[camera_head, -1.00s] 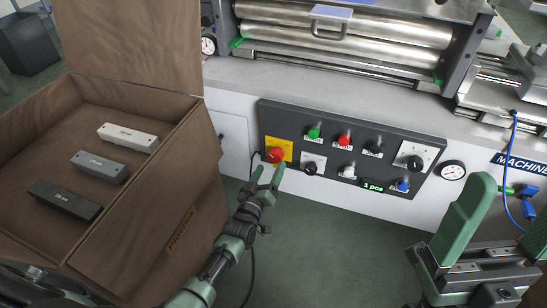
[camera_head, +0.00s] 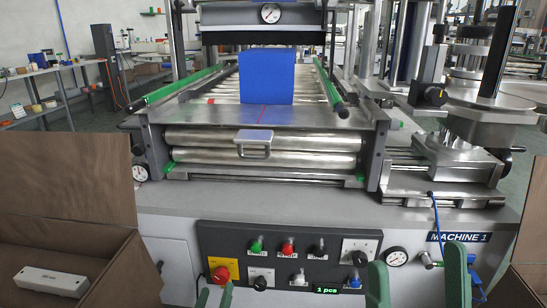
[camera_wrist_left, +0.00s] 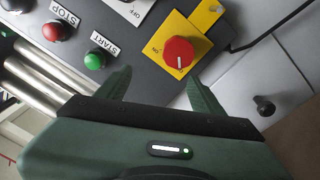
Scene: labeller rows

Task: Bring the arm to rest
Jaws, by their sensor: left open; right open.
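My left gripper (camera_head: 214,296) is at the bottom of the head view, open and empty, just below the red knob (camera_head: 221,274) on its yellow plate. In the left wrist view the open fingers (camera_wrist_left: 160,92) point toward the red knob (camera_wrist_left: 180,52), with nothing held between them. Most of both arms is out of frame.
The dark control panel (camera_head: 288,241) has several buttons and knobs and a "1 pcs" display. Above it, a blue box (camera_head: 267,76) stands on the machine's rollers. An open brown box (camera_head: 115,270) with a pale block (camera_head: 51,281) is at left; a brown panel is at right.

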